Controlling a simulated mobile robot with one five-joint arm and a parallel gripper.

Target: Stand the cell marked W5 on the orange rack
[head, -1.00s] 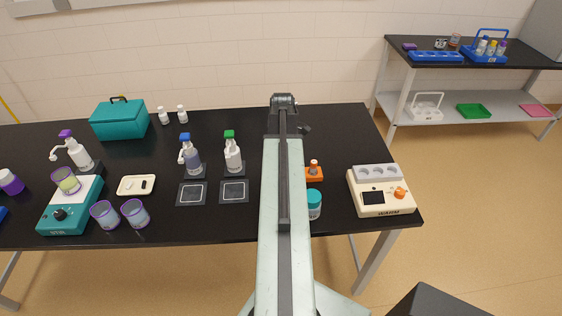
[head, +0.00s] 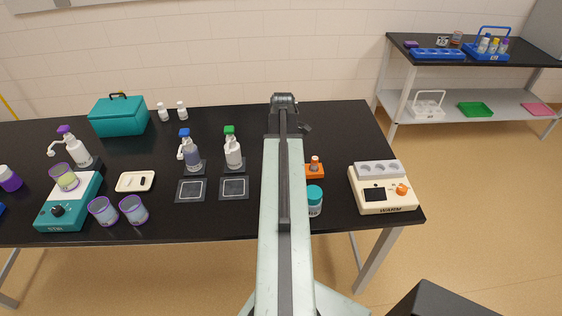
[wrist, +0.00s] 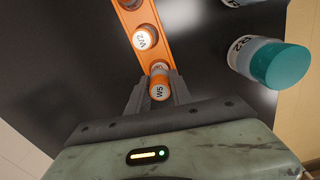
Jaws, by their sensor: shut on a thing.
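The cell marked W5 (wrist: 159,92), white and orange, is between the fingers of my gripper (wrist: 158,86), which is shut on it. The orange rack (wrist: 128,18) runs up and left from just beyond the cell in the wrist view. A cell with another label (wrist: 145,38) stands in it. A small white and orange shape sits just beyond W5; I cannot tell whether W5 touches the rack. In the head view the orange rack (head: 317,176) shows right of my arm with one orange-topped cell on it. My arm hides the gripper and W5 there.
A teal-capped jar (wrist: 272,65) stands close to the right of the rack; it also shows in the head view (head: 314,200). A cream warmer (head: 385,206) with a grey block is further right. Two dark square pads (head: 191,190) and spray bottles are left of my arm.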

